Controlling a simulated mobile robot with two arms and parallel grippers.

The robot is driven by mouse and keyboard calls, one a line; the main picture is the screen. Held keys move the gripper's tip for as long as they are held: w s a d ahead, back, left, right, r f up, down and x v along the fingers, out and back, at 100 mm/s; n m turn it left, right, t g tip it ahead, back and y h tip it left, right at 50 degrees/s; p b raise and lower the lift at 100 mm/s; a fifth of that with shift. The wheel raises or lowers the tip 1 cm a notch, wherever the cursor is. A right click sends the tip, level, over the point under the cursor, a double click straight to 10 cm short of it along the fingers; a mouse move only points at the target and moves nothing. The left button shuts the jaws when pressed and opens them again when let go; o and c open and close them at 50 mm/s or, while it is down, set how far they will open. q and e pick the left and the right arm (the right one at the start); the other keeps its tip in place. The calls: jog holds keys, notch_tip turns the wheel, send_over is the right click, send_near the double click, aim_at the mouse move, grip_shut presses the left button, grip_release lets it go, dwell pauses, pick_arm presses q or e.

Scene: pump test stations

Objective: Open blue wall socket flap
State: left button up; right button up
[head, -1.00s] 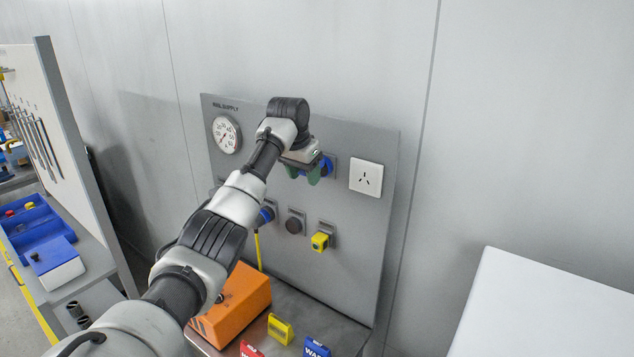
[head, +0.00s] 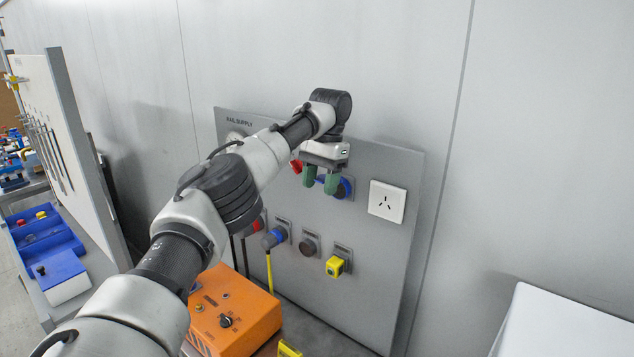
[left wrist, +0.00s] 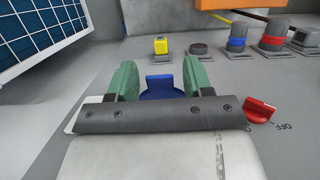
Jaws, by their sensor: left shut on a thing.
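The blue wall socket flap (left wrist: 159,84) shows between the two green fingers of my left gripper (left wrist: 161,80) in the left wrist view. In the head view my left gripper (head: 320,182) points down in front of the grey wall board, with its fingers around blue parts of the socket (head: 344,188). It is shut on the flap. The fingers and hand hide much of the socket, and I cannot tell how far the flap is tilted. My right gripper is not in view.
A red knob (head: 296,166) is close left of the fingers. A white wall outlet (head: 387,201) is to the right. Below are a blue plug (head: 273,238), a dark round socket (head: 309,245) and a yellow plug (head: 335,266). An orange box (head: 235,313) stands under the board.

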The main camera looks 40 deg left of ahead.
aim_at(319, 180)
pick_arm(q)
jog(key=shift+r, duration=0.2)
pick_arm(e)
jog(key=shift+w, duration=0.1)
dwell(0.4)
pick_arm(q)
jog(key=o, duration=1.3)
jog(key=shift+w+g, duration=0.15)
jog(key=shift+g, duration=0.15)
jog(key=shift+r, duration=1.45)
jog(key=shift+d+r, duration=1.35)
jog(key=shift+d, duration=0.6)
jog(key=shift+d+r, duration=1.3)
jog(key=shift+d, duration=0.65)
jog(key=shift+d+r, duration=1.35)
jog(key=shift+d, duration=0.6)
jog(key=shift+w, duration=0.1)
